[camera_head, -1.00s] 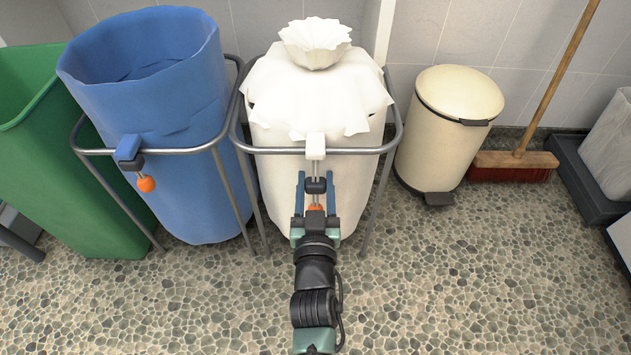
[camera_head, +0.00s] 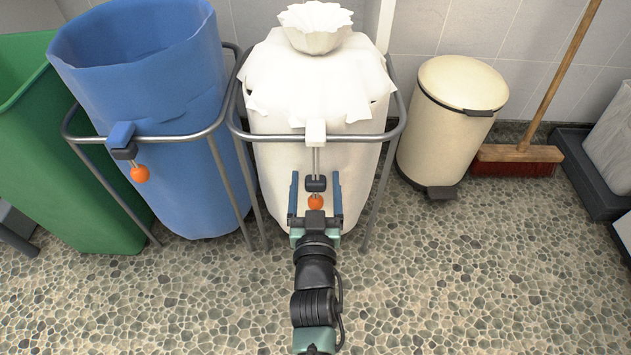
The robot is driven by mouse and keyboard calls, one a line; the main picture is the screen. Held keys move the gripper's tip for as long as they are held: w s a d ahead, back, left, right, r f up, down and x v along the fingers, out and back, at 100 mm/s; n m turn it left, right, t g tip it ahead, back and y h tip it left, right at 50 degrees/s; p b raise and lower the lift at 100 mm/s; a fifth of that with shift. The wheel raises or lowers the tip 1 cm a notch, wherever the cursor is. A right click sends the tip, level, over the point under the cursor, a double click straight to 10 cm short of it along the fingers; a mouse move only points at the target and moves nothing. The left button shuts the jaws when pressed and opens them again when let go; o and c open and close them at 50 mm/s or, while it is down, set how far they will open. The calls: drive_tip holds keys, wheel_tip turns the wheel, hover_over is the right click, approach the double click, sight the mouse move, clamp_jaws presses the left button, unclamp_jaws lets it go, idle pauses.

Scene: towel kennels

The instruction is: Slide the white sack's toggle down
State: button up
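The white sack (camera_head: 350,185) hangs in a metal ring stand. A white block (camera_head: 316,132) is on the stand's front rail, with thin cords hanging below it. A dark toggle (camera_head: 316,183) sits low on these cords, well under the block, with an orange ball (camera_head: 316,201) just below it. My gripper (camera_head: 316,180) is open, pointing at the sack. Its blue fingers stand left and right of the toggle, with a visible gap on each side. It holds nothing. The depth between fingers and toggle is hard to judge.
A blue sack (camera_head: 150,90) in its own stand, with a toggle up against its block and an orange ball, is at left. A green bin (camera_head: 70,170) stands beyond it. A cream pedal bin (camera_head: 450,120) and a broom (camera_head: 518,153) are at right. The pebble floor (camera_head: 450,280) in front is clear.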

drive_tip(key=s+p, duration=0.6)
drive_tip(key=s, duration=0.7)
drive_tip(key=shift+r, duration=0.1)
idle(0.7)
